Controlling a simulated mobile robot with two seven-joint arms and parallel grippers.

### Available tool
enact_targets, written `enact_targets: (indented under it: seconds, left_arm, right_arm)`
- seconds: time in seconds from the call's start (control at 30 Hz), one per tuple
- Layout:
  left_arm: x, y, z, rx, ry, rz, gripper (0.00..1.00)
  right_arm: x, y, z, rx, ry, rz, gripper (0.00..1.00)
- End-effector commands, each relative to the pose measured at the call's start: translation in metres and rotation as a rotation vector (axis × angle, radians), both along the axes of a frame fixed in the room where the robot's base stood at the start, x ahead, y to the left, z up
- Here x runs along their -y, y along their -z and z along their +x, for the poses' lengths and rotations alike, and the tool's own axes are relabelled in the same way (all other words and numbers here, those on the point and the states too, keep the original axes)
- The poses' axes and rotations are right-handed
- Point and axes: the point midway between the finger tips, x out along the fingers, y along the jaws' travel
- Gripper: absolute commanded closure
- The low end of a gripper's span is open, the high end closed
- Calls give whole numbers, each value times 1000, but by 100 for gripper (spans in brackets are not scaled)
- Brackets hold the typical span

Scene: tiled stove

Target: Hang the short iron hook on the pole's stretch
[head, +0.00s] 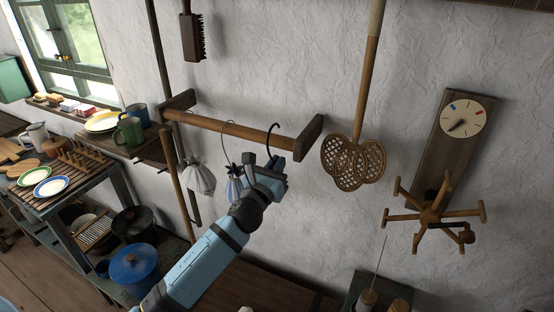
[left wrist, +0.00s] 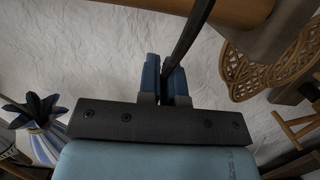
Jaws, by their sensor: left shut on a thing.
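The short iron hook (head: 273,139) is dark, with a curved top, and stands upright in my left gripper (head: 268,173). The gripper's fingers are shut on its lower shank; the hook also shows between them in the left wrist view (left wrist: 191,40). The wooden pole (head: 238,129) runs along the wall between two dark brackets. The hook's curve is at the pole's right part, near the right bracket (head: 308,137). I cannot tell whether it touches the pole. In the left wrist view the pole (left wrist: 238,10) passes close to the shank at the top.
A striped blue bag (head: 234,187) and a pale bag (head: 200,178) hang left of my gripper, the striped one close. A wooden clock-like dial board (head: 455,135) and a pronged wooden rack (head: 432,215) are farther right.

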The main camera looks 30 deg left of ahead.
Motion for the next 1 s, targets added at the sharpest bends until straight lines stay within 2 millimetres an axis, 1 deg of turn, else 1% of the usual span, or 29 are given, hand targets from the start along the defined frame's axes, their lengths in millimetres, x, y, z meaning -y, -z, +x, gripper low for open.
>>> enact_targets:
  seconds: [0.7, 0.83, 1.0]
  left_arm:
    - [2, 9, -42, 0, 0, 1, 100]
    - [3, 10, -47, 0, 0, 0, 100]
    - [3, 10, -48, 1, 0, 0, 100]
  right_arm:
    - [0, 2, 0, -1, 0, 0, 57]
    - [0, 3, 0, 0, 0, 0, 57]
    - [0, 3, 0, 0, 0, 0, 57]
